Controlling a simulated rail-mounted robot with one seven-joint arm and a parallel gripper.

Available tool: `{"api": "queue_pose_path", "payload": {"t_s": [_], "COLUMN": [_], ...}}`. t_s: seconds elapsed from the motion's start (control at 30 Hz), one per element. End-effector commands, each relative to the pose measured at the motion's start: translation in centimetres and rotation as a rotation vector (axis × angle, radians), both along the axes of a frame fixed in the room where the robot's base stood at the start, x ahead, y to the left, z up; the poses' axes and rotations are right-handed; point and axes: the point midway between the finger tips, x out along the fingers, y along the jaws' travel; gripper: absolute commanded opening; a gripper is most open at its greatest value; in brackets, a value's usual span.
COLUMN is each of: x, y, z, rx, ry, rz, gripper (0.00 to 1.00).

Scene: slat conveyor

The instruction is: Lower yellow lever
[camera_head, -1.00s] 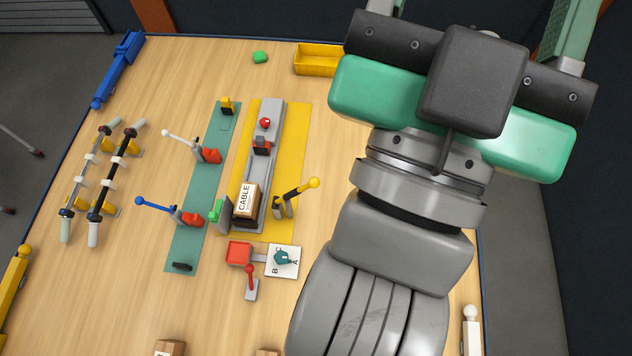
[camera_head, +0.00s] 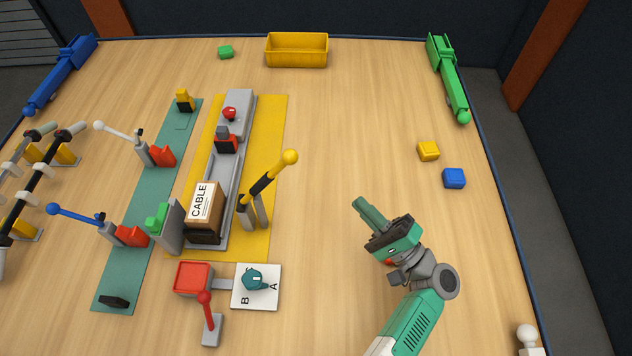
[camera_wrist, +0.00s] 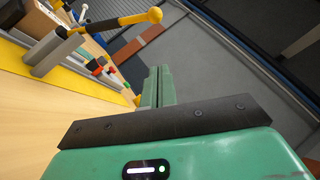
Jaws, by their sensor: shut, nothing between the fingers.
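The yellow lever (camera_head: 266,181) stands on the yellow mat right of the conveyor, its black-and-yellow arm tilted up to the right with a round yellow knob at the end. It also shows at the upper left of the wrist view (camera_wrist: 100,29). My gripper (camera_head: 358,204) is shut and empty, to the right of the lever and apart from it. Its closed green fingers (camera_wrist: 158,74) point toward the lever's side of the table in the head view.
A cardboard box marked CABLE (camera_head: 204,208) sits on the conveyor (camera_head: 222,178). White (camera_head: 121,133) and blue (camera_head: 78,214) levers stand on the green strip. A red lever (camera_head: 207,312) stands in front, beside a dial (camera_head: 253,281). Yellow (camera_head: 428,151) and blue (camera_head: 454,178) blocks lie right.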

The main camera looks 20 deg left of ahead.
Motion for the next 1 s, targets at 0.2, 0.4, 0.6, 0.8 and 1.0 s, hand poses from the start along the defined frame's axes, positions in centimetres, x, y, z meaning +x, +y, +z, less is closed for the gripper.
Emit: {"api": "queue_pose_path", "payload": {"t_s": [0.2, 0.4, 0.6, 0.8, 1.0], "x": [0.5, 1.8, 3.1, 1.7, 1.3], "y": [1.5, 5.3, 9.0, 11.1, 11.8], "z": [1.0, 2.7, 4.4, 5.7, 6.1], "rx": [-0.002, -0.004, -0.004, -0.006, -0.005], "ry": [-0.002, -0.002, -0.003, -0.002, 0.000], "rz": [0.001, 0.002, 0.003, 0.000, -0.001], "gripper": [0.00, 0.00, 0.00, 0.00, 0.00]}}
